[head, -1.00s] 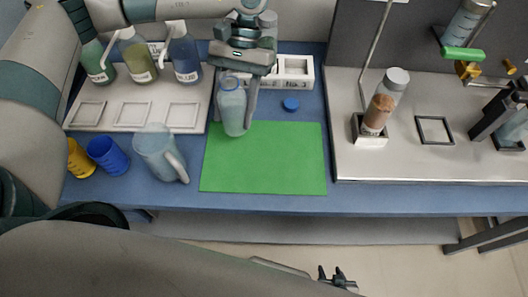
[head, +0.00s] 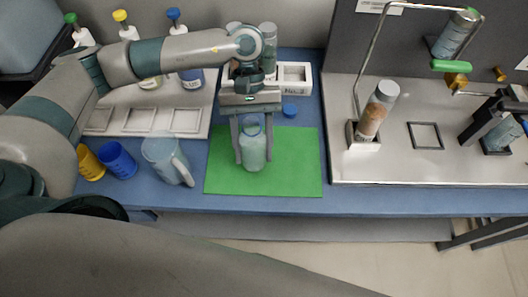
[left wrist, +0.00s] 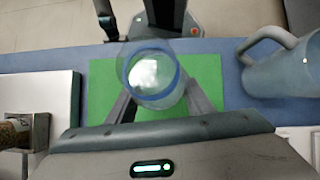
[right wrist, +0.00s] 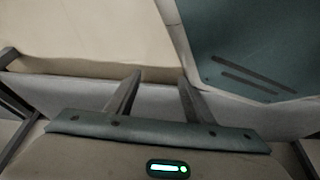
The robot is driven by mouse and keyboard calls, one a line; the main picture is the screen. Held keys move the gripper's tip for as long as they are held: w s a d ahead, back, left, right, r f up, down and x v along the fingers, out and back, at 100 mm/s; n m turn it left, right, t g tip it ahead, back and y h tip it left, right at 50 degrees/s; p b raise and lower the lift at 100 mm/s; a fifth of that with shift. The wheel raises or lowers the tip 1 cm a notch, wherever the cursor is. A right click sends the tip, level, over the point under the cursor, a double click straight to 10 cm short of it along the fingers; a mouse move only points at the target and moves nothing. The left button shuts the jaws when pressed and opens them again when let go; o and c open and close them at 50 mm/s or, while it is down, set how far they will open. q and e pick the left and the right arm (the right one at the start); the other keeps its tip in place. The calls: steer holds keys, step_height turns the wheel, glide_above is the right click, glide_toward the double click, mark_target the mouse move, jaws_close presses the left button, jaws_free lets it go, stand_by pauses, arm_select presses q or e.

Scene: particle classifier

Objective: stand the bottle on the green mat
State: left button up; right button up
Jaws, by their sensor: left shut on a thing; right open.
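The bottle (head: 253,153) is clear and bluish, with an open blue-rimmed mouth. It is upright over the green mat (head: 300,170), near the mat's middle left. My left gripper (head: 252,152) is shut on the bottle from behind. In the left wrist view the bottle's mouth (left wrist: 151,78) lies between the fingers, with the mat (left wrist: 212,85) beyond. I cannot tell whether the bottle's base touches the mat. My right gripper (right wrist: 158,85) is open and empty, low near the floor in the right wrist view; it is out of the head view.
A metal platform (head: 400,165) with apparatus is on the right. The mat's right half is clear.

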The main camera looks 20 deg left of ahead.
mark_target(265, 138)
arm_select(q)
steer(key=s+d+r+n+t+h+p, duration=0.4)
steer(key=s+d+r+n+t+p, duration=0.2)
steer(key=n, duration=0.8)
step_height(265, 138, up, 2)
steer(key=d+p, duration=0.2)
steer(key=p, duration=0.1)
steer(key=shift+s+r+n+t, duration=0.25)
steer(key=shift+s+n+t, duration=0.05)
steer(key=shift+t, duration=0.1)
arm_select(e)
steer(key=s+d+r+g, duration=0.1)
steer(key=s+d, duration=0.1)
steer(key=s, duration=0.5)
steer(key=s+d+r+g+h, duration=0.1)
steer(key=s+d+r+g, duration=0.1)
steer(key=s, duration=0.6)
steer(key=shift+d+r+g, duration=0.15)
steer(key=shift+d+g, duration=0.15)
steer(key=shift+d, duration=0.4)
arm_select(q)
steer(key=shift+d+f, duration=0.1)
arm_select(e)
steer(key=shift+s, duration=0.1)
